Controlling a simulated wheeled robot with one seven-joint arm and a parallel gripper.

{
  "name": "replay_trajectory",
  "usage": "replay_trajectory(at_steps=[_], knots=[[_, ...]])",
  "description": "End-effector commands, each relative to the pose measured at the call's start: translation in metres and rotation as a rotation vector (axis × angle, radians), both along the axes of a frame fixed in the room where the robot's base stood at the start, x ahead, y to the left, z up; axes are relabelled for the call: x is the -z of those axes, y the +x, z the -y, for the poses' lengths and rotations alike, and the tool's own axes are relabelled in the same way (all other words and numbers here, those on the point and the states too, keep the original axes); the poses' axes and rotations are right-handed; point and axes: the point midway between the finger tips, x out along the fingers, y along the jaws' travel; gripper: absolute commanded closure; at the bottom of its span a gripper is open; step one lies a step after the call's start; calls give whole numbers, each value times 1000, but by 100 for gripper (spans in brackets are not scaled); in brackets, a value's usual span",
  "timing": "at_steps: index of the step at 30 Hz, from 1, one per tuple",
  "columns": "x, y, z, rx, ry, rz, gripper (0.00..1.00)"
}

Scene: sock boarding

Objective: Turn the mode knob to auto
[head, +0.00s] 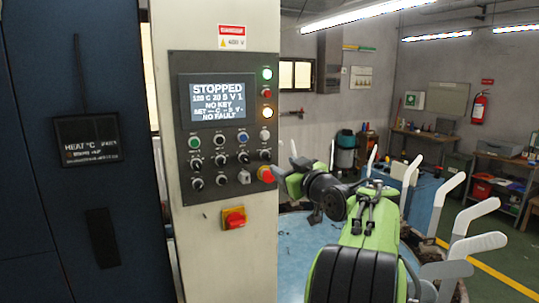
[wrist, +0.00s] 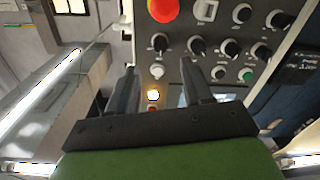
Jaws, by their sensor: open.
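The control panel (head: 222,135) stands upright on a pale cabinet in the head view, with several black knobs, coloured buttons and a lit screen (head: 218,98) reading STOPPED, NO KEY and NO FAULT. Knob labels are too small to read, so I cannot tell which is the mode knob. In the wrist view the panel appears turned around, with black knobs such as one (wrist: 160,42) beyond the fingers and another (wrist: 229,48) further right. My gripper (wrist: 158,68) is open and empty in front of the panel. In the head view it is at the panel's lower right.
A red emergency button (head: 266,174) lies close to my gripper. A red-yellow switch (head: 234,218) sits below the panel. White upright forms (head: 478,245) stand around a blue round table (head: 290,260) at right. A dark blue machine (head: 75,220) is at left.

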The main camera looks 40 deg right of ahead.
Motion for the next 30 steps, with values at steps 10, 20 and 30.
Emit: replay_trajectory(at_steps=[10, 20, 30], knots=[[-4, 71, 16, -2, 0, 0, 50], [-1, 78, 18, 0, 1, 1, 50], [-1, 77, 18, -1, 1, 0, 100]])
